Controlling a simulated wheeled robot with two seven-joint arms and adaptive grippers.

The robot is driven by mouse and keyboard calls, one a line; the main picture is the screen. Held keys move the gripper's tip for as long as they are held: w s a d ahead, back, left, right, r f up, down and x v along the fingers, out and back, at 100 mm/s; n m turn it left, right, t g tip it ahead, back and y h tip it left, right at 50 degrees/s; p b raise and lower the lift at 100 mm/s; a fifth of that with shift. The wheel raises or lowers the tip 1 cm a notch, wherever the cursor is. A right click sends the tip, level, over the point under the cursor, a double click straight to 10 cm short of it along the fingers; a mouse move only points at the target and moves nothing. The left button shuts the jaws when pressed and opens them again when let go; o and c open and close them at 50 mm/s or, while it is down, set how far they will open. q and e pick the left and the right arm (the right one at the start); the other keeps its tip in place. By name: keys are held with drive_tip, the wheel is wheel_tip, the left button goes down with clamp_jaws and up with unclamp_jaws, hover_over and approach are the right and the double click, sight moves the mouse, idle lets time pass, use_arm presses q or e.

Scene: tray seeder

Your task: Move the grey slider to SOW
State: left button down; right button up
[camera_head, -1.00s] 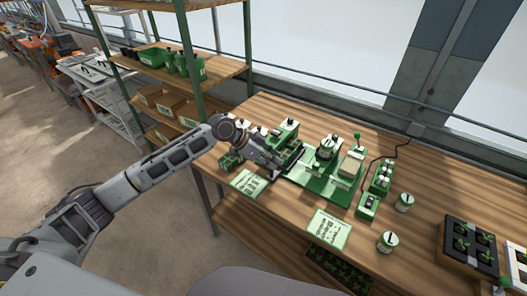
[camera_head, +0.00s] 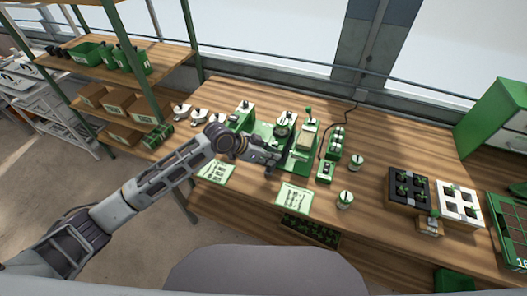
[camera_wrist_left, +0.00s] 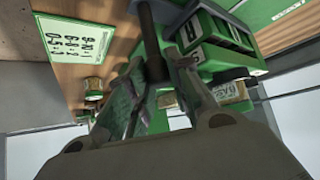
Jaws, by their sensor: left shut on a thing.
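The green seeder (camera_head: 301,162) stands on the wooden bench, with a hopper and a lever with a green knob at its back. My left gripper (camera_head: 266,163) is at the seeder's front left, low by its base. In the left wrist view, the gripper's fingers (camera_wrist_left: 150,100) are closed around the lower end of a dark grey upright piece (camera_wrist_left: 150,40), which looks like the grey slider. The fingers and arm hide most of the slider in the head view. The SOW mark cannot be read. My right gripper is not in view.
Two printed cards (camera_head: 294,194) lie along the bench front; one also shows in the left wrist view (camera_wrist_left: 72,42). A green switch box (camera_head: 325,172) and small jars (camera_head: 345,200) stand right of the seeder. A black seedling tray (camera_head: 408,205) sits further right.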

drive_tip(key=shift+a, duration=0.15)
use_arm(q)
drive_tip(key=c, duration=1.6)
unclamp_jaws()
drive_tip(key=o, duration=0.3)
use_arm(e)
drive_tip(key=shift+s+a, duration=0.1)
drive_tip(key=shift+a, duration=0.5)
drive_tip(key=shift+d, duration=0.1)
use_arm(q)
drive_tip(key=v, duration=1.2)
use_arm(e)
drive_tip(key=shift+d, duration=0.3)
